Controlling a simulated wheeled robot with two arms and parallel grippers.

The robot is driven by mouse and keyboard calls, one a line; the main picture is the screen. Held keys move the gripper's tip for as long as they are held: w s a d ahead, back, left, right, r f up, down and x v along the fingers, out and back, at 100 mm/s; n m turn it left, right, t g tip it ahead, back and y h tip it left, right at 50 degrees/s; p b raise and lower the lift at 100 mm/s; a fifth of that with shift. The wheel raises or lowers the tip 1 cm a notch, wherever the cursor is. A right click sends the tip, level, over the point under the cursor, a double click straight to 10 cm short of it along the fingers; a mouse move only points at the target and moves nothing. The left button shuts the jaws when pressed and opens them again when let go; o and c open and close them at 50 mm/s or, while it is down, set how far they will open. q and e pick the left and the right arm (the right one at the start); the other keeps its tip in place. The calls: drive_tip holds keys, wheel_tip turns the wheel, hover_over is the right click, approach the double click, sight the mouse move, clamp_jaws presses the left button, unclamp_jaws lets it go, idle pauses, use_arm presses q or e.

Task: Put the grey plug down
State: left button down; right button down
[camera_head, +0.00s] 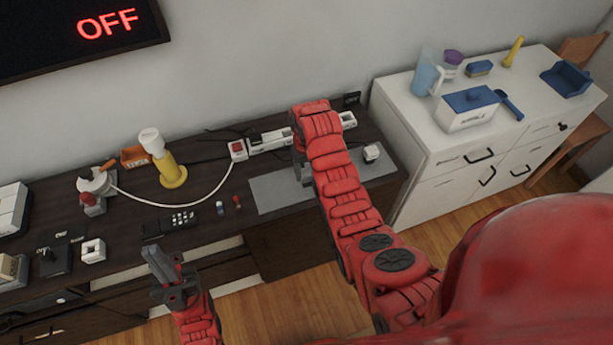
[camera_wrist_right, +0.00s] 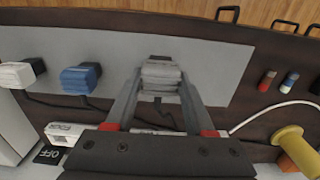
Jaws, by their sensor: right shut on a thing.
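The grey plug (camera_wrist_right: 162,75) is between the fingers of my right gripper (camera_wrist_right: 160,85) in the right wrist view. It is over the grey mat (camera_wrist_right: 215,60); whether it touches the mat is unclear. The mat also shows in the head view (camera_head: 278,190), where the right gripper is mostly hidden behind its red arm and the grey plug cannot be made out. A blue plug (camera_wrist_right: 82,77) and a white plug (camera_wrist_right: 17,74) stand to the left in the wrist view. My left gripper (camera_head: 160,264) is in front of the dark desk, away from the mat; its jaw opening is unclear.
A white power strip (camera_head: 270,140) with a red switch lies behind the mat. A yellow-and-white lamp (camera_head: 163,165), a black phone (camera_head: 170,223) and small red and blue items (camera_head: 228,205) are to the left. A white cabinet (camera_head: 440,150) stands to the right. The mat's left part is bare.

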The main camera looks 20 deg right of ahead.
sight(306, 169)
drive_tip(key=shift+w+d+r, duration=0.15)
drive_tip(key=shift+w+d, duration=0.05)
drive_tip(key=shift+w, duration=0.55)
drive_tip(key=shift+w+d+p, duration=0.15)
drive_tip(key=shift+w+p, duration=0.1)
drive_tip(key=shift+w, duration=0.25)
drive_tip(key=shift+w+d+p, duration=0.15)
drive_tip(key=shift+w+p, duration=0.05)
drive_tip(key=shift+w, duration=0.3)
drive_tip(key=shift+w+f, duration=0.1)
drive_tip(key=shift+f, duration=0.15)
drive_tip(key=shift+f+p, duration=0.7)
drive_tip(key=shift+f, duration=0.95)
drive_tip(key=shift+f, duration=0.15)
drive_tip(key=shift+c, duration=1.3)
unclamp_jaws()
